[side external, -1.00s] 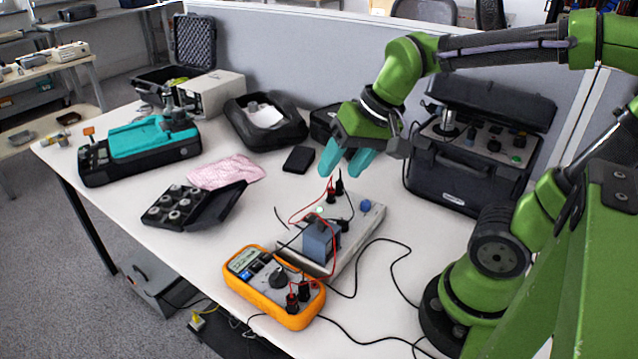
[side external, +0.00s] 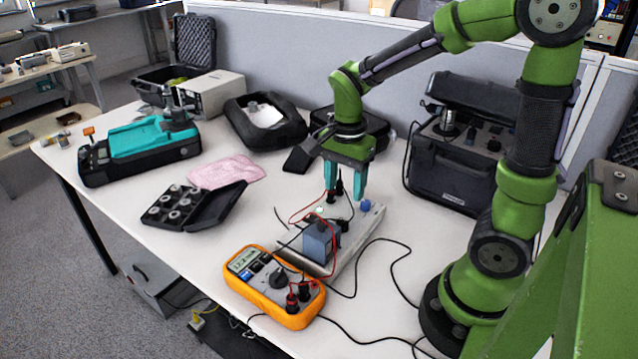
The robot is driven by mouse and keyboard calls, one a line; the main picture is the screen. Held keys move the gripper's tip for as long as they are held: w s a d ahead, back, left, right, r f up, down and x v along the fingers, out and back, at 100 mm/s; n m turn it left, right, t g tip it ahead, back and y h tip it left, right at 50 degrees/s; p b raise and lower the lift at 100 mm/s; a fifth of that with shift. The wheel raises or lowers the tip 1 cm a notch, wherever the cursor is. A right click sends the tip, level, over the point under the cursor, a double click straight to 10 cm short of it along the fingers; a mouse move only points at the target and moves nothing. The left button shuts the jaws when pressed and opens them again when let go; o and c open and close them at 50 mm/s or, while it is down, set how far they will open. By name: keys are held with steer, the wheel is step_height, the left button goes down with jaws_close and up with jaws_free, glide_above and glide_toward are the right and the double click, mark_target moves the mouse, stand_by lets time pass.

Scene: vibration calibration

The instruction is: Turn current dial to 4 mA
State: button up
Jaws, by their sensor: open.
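My gripper (side external: 345,193) has two teal fingers pointing straight down, apart, with nothing held between them. It is above the far end of a flat grey-white board (side external: 358,245). The board carries a blue-grey block (side external: 320,243), a small blue knob (side external: 366,206) near its far right corner, and red and black leads. The blue knob is just right of my right fingertip; whether they touch I cannot tell. An orange multimeter (side external: 273,287) lies in front of the board, with a black rotary dial (side external: 279,279) and a lit display. I cannot make out any mA markings.
Black cables run over the table right of the board. A black case with a control panel (side external: 452,170) stands behind right. A black tray of round parts (side external: 180,207), a pink cloth (side external: 226,172) and a teal-topped device (side external: 150,135) are left.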

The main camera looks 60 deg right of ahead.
mark_target(343, 220)
step_height(343, 220, down, 9)
steer(key=shift+r, duration=0.15)
steer(key=c, duration=1.1)
jaws_close()
